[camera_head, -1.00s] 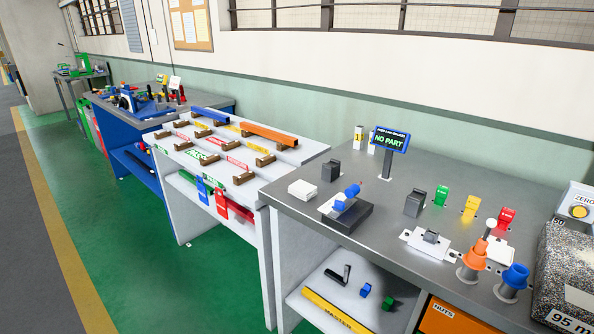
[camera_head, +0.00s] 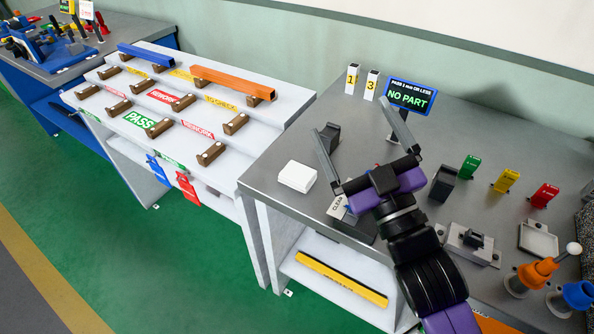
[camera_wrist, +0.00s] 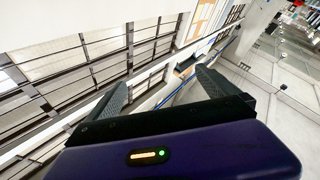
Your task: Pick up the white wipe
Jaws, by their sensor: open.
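A small white folded pad, which looks like the wipe (camera_head: 297,177), lies flat near the left edge of the grey bench (camera_head: 265,190) in the head view. My gripper (camera_head: 350,116) is open and empty above the bench, up and to the right of the pad and apart from it. Its fingers point toward the back wall. The wrist view shows the open fingers (camera_wrist: 160,90) with nothing between them, and windows and wall beyond. The wipe does not show there. My arm hides part of the black stand with the "CLEAN" label.
A "NO PART" display (camera_head: 409,96) and number tags (camera_head: 352,79) stand behind my gripper. A white rack with an orange bar (camera_head: 232,82) stands left. Bench space around the pad is mostly clear.

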